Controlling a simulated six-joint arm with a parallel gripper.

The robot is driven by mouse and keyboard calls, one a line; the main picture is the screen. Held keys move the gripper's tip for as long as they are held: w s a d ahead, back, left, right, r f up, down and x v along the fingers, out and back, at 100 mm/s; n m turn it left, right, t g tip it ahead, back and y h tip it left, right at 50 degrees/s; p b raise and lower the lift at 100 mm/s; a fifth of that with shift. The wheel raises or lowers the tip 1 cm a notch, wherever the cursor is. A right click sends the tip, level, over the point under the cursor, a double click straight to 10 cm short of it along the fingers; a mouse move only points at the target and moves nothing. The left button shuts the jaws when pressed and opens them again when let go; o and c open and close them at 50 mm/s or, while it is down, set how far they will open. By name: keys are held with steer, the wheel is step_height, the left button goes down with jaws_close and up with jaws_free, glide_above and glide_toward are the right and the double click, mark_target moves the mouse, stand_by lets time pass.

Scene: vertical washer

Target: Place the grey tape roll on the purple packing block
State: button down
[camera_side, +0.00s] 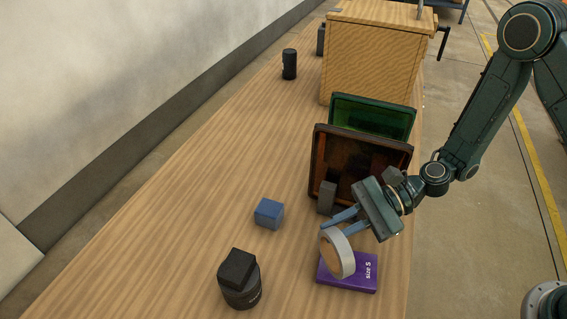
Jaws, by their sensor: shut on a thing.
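The grey tape roll (348,250) has a tan inner face and is held upright and tilted between the fingers of my gripper (343,226). My gripper comes in from the right and is shut on the roll's upper part. The purple packing block (360,283) lies flat on the table with "size S" printed on it. The roll is over the block's left part and hides some of it. I cannot tell whether the roll's lower edge touches the block.
A blue cube (268,213) and a black cylindrical object (239,281) stand to the left. Behind my gripper are an upright brown tray (320,155) and a green tray (372,112). A wooden box (370,60) stands farther back. The table's left middle is clear.

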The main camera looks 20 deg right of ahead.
steer(key=shift+f, duration=1.9)
steer(key=shift+f, duration=0.15)
steer(key=c, duration=1.4)
jaws_free()
steer(key=shift+c, duration=0.2)
steer(key=d+r, duration=0.4)
steer(key=r, duration=0.5)
steer(key=shift+s+d, duration=0.3)
